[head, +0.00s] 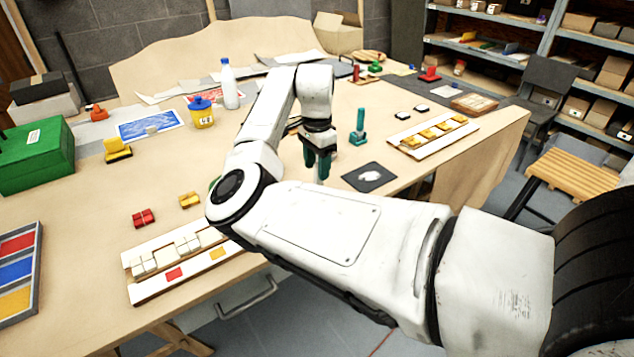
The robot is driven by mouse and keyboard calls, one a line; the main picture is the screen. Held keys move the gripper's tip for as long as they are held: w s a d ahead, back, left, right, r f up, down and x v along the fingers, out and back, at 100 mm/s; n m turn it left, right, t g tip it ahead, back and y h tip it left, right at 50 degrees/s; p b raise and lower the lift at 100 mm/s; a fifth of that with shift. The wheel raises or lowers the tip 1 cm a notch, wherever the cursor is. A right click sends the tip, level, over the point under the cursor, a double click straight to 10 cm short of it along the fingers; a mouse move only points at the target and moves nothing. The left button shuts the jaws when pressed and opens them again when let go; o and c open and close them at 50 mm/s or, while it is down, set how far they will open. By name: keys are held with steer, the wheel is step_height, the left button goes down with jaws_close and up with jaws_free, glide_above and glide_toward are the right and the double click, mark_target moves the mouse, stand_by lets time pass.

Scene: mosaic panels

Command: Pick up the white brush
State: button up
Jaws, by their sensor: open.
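My gripper (317,163), with dark teal fingers, points down over the middle of the wooden table (80,205) and is open. I cannot clearly make out a white brush. A small pale bit shows just right of the fingers, too small to tell what it is. A white shape (370,175) lies on a black square (383,183) to the right of my gripper; it looks flat, and I cannot tell that it is a brush. My own arm hides part of the table's middle and front.
A green upright tool (359,126) stands close to the right of my gripper. A mosaic panel with white tiles (136,288) lies front left, another with yellow tiles (408,145) at right.

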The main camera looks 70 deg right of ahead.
steer(key=shift+s+d+f+p, duration=0.15)
steer(key=shift+f+p, duration=0.2)
steer(key=shift+f, duration=1.05)
steer(key=shift+d+f+p, duration=0.1)
steer(key=shift+f+p, duration=0.25)
steer(key=shift+f, duration=1.05)
jaws_close()
